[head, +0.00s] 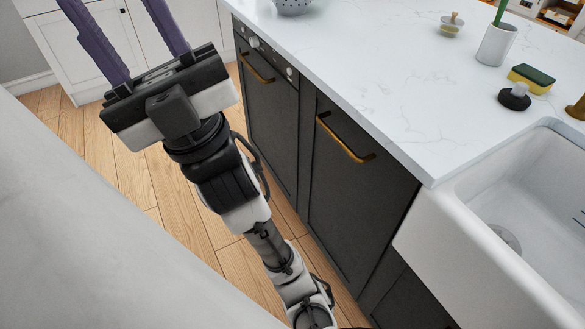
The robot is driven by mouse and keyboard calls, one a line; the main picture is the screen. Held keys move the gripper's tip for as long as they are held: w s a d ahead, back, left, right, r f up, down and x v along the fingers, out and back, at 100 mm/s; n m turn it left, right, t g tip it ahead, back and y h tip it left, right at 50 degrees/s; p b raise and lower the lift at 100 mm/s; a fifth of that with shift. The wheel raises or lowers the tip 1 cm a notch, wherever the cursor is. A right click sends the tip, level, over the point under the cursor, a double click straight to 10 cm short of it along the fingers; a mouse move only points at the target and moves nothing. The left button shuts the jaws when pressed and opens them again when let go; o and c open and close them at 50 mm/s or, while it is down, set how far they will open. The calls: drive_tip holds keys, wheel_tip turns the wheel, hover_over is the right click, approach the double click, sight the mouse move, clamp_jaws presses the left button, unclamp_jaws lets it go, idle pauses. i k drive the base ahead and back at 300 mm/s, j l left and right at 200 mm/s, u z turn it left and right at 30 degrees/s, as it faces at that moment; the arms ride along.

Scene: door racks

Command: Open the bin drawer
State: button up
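A dark cabinet front (352,205) with a brass bar handle (345,140) stands beside the sink and looks closed. It may be the bin drawer; no label shows. To its left is another closed dark front (268,125) with a brass handle (256,69) and small knobs above it. My gripper (112,12) is at the upper left, over the floor and left of both fronts. Its two purple fingers are wide apart with nothing seen between them, and their tips run off the top edge. It touches neither handle.
A white marble counter (390,65) runs above the fronts, with a white sink (480,255) at the lower right. A sponge (531,78), a brush (515,97) and a white cup (496,45) stand on it. White cabinets (75,45) are behind my gripper. Wooden floor (130,180) is open.

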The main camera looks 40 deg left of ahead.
sight(356, 196)
drive_tip(key=u, duration=0.6)
drive_tip(key=j+u, duration=0.4)
drive_tip(key=i+j+u, duration=0.15)
drive_tip(key=u, duration=0.25)
